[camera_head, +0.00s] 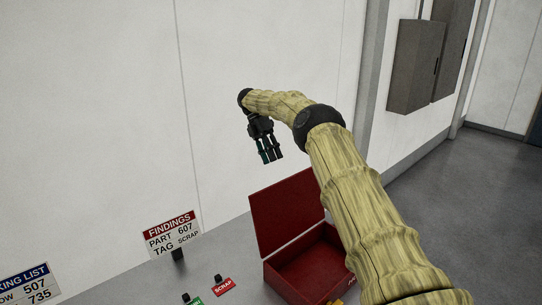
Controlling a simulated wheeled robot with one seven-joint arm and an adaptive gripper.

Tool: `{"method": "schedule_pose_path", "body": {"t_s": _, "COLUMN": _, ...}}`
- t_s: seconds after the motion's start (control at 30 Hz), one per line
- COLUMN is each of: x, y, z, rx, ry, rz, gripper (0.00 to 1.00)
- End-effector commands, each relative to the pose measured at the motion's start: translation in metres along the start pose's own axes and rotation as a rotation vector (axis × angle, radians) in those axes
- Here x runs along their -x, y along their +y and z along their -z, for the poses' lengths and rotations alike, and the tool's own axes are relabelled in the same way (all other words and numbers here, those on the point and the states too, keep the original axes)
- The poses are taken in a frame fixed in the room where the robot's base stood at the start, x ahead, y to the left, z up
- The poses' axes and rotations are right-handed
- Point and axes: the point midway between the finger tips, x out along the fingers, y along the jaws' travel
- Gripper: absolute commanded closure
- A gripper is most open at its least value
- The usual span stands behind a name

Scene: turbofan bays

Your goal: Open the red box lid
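The red box (312,272) stands on the grey surface at the lower middle of the head view. Its red lid (287,212) is raised and stands upright along the back edge, so the inside shows. My arm covers part of the box's right side. My gripper (269,157) hangs in the air above and behind the lid, near the white wall, with its fingers pointing down. It appears apart from the lid. The fingers are small and dark, and a narrow gap seems to show between them; I see nothing held.
A findings sign (172,235) stands left of the box. A red scrap tag (223,287) and a green tag (194,301) lie in front of it. A list sign (28,286) is at far left. Grey cabinets (415,65) hang at upper right.

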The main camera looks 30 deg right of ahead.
Motion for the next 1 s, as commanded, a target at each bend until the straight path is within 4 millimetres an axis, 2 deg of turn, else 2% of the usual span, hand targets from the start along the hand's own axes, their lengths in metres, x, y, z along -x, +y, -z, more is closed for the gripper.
{"method": "schedule_pose_path", "body": {"t_s": 0.03, "x": 0.000, "y": 0.000, "z": 0.000, "rx": 0.001, "ry": 0.000, "rz": 0.000, "gripper": 0.74}}
{"method": "schedule_pose_path", "body": {"t_s": 0.17, "x": -0.001, "y": 0.004, "z": 0.006, "rx": 0.043, "ry": -0.017, "rz": 0.006, "gripper": 0.97}}
{"method": "schedule_pose_path", "body": {"t_s": 0.2, "x": -0.002, "y": 0.006, "z": 0.010, "rx": 0.076, "ry": -0.030, "rz": 0.012, "gripper": 1.00}}
{"method": "schedule_pose_path", "body": {"t_s": 0.57, "x": -0.013, "y": 0.038, "z": 0.064, "rx": 0.648, "ry": -0.206, "rz": 0.148, "gripper": 1.00}}
{"method": "schedule_pose_path", "body": {"t_s": 1.0, "x": -0.031, "y": 0.065, "z": 0.122, "rx": 1.374, "ry": -0.329, "rz": 0.477, "gripper": 1.00}}
